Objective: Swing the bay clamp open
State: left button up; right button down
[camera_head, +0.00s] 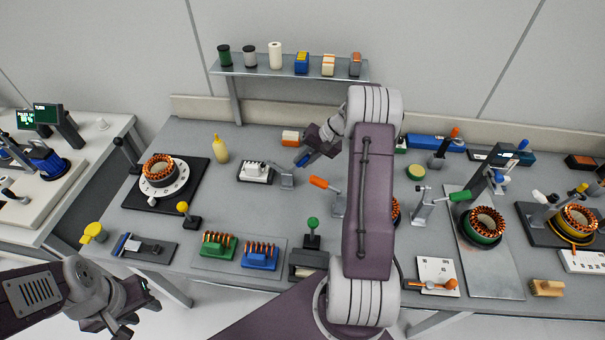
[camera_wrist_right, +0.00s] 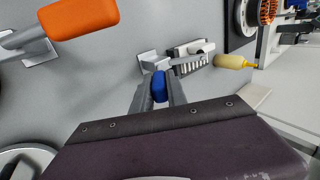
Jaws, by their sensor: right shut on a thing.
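The clamp with a blue handle (camera_head: 303,160) stands on the bench on a grey metal bracket (camera_head: 286,178). A white block with a row of slots (camera_head: 256,171) sits on a dark base just left of it. In the right wrist view, the clamp's grey arm reaches from the bracket (camera_wrist_right: 150,62) to the white block (camera_wrist_right: 188,58), apparently over it. My right gripper (camera_head: 304,162) is shut on the blue handle (camera_wrist_right: 159,87), which sits between its fingertips. My left gripper (camera_head: 143,314) hangs empty at the lower left, fingers apart, off the bench's front edge.
An orange-handled clamp (camera_head: 318,182) stands close to the right, partly behind my right arm. A yellow bottle (camera_head: 221,149) and a copper-wound ring on a round fixture (camera_head: 160,168) are to the left. An orange-and-white box (camera_head: 290,138) stands behind. Green and blue connector blocks (camera_head: 218,244) lie in front.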

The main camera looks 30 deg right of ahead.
jog(key=shift+s+d+f+t+y+b, duration=0.35)
jog(key=shift+t+y+b, duration=0.35)
jog(key=shift+b, duration=0.85)
jog(key=shift+s+d+f+t+y+b, duration=0.3)
jog(key=shift+f+t+y+b, duration=0.35)
jog(key=shift+b, duration=0.85)
jog(key=shift+s+d+f+t+y+b, duration=0.15)
jog(key=shift+d+f+t+y+b, duration=0.3)
jog(key=shift+y+b, duration=0.75)
jog(key=shift+h+b, duration=0.35)
jog(key=shift+a, duration=0.1)
jog(key=c, duration=1.3)
grip_release()
jog(key=v, duration=0.9)
